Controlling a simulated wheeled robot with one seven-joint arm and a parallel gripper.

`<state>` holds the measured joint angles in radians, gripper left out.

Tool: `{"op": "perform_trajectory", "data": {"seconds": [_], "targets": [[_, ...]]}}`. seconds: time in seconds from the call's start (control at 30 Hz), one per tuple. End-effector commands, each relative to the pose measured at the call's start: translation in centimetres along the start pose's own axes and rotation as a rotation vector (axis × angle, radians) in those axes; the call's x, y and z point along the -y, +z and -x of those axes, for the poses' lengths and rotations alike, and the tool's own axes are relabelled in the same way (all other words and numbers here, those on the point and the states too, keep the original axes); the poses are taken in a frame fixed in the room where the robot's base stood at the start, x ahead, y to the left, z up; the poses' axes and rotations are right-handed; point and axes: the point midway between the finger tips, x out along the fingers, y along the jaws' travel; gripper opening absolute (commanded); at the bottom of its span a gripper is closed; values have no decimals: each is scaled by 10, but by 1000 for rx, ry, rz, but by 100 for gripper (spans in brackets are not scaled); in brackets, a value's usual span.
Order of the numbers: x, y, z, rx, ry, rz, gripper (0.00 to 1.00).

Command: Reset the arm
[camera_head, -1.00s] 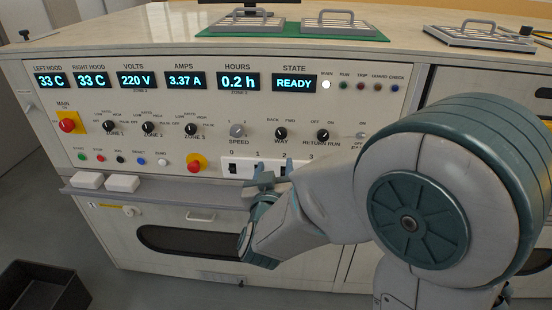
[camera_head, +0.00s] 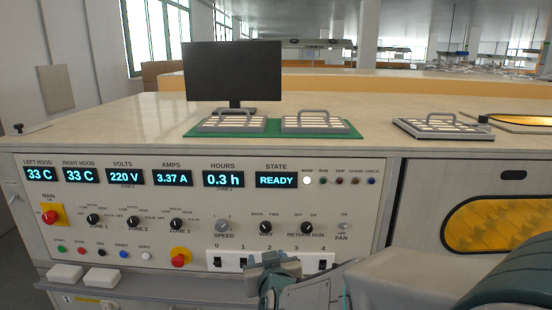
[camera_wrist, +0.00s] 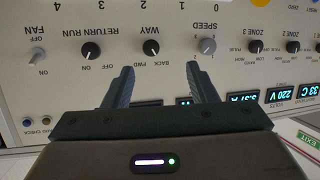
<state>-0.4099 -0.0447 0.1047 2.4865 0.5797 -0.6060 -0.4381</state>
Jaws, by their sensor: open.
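My gripper (camera_head: 266,262) is in front of the lower right part of the control panel (camera_head: 140,200), near the white numbered switch strip (camera_head: 228,260). In the wrist view my gripper (camera_wrist: 158,82) shows two dark fingers spread apart, with nothing between them. Beyond the fingers, the panel appears upside down with the WAY knob (camera_wrist: 151,48), SPEED knob (camera_wrist: 207,46) and RETURN RUN knob (camera_wrist: 90,50). Whether the fingers touch the panel cannot be told. Part of the switch strip is hidden behind my gripper in the head view.
Another tray (camera_head: 443,127) lies to the right. A ledge (camera_head: 130,287) with two white blocks juts out below the panel. A yellow-lit window (camera_head: 500,222) is at right.

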Motion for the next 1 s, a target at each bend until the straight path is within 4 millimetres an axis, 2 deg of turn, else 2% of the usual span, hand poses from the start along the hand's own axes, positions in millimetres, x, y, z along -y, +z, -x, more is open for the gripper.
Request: {"op": "perform_trajectory", "data": {"seconds": [0.03,0.07,0.27,0.37,0.6,0.8,0.9,1.0], "targets": [[-8,-11,9,43,-20,-16,52],[-10,-12,13,73,-34,-24,52],[-34,-11,49,293,-90,-68,52],[-49,-9,74,412,-95,-87,52],[-93,0,149,711,-30,-139,52],[-122,7,207,910,61,-185,52],[-129,10,225,966,92,-200,52],[-132,12,232,993,106,-206,52]]}}
